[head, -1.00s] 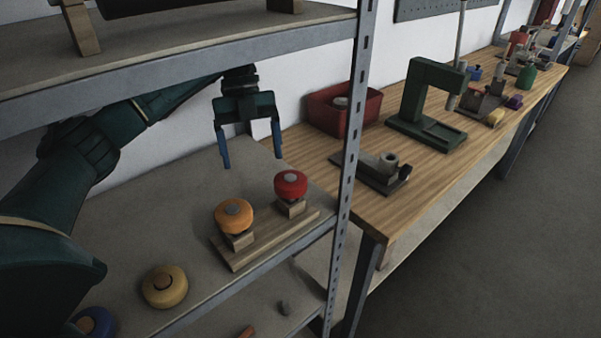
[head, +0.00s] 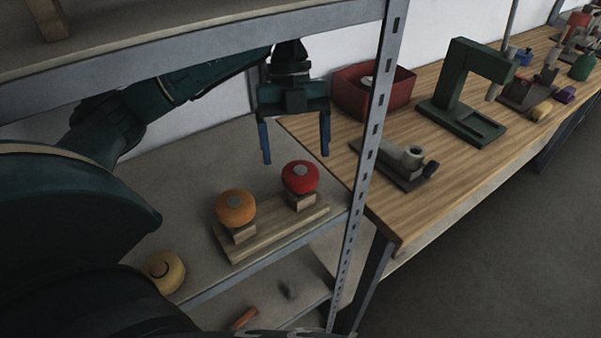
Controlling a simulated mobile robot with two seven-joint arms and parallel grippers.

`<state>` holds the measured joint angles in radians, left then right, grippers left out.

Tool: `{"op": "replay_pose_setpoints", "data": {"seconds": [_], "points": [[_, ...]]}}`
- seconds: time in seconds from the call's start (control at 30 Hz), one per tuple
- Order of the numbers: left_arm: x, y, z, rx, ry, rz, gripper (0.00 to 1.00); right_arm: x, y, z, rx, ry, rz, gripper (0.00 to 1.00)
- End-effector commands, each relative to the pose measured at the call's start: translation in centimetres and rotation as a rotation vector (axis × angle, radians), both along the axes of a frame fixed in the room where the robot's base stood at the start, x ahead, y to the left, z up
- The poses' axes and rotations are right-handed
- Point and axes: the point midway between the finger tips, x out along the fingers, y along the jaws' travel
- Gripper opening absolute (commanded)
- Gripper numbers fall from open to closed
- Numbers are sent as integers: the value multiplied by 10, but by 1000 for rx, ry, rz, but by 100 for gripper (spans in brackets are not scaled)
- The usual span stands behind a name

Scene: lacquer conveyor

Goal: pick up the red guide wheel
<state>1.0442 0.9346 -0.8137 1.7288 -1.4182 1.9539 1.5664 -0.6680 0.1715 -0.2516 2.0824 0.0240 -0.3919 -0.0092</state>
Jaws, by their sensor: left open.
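My left gripper (head: 296,157) points down with two blue fingers spread apart. It is open and empty, and in the picture its fingertips show just above and to either side of the red wheel. I cannot tell the exact depth between them, and no contact is visible. My right gripper is not in view.
An orange wheel (head: 235,207) sits on the same base, left of the red one. A yellow wheel (head: 163,272) lies on the shelf. The metal shelf post (head: 369,150) stands to the right, and an upper shelf (head: 200,52) hangs over my arm. A workbench (head: 420,190) lies beyond.

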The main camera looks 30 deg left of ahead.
Motion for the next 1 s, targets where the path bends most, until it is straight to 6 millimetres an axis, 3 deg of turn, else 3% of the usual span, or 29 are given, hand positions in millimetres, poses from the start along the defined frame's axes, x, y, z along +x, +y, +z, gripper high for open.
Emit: {"op": "replay_pose_setpoints", "data": {"seconds": [0.3,0.63,0.9,1.0], "points": [[-20,-20,1,0,0,0,81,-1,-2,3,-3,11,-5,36],[-33,-33,-43,0,3,1,81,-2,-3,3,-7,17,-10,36],[-34,-34,-46,0,0,1,81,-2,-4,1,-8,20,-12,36],[-34,-34,-46,0,0,1,74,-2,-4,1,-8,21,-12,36]]}}
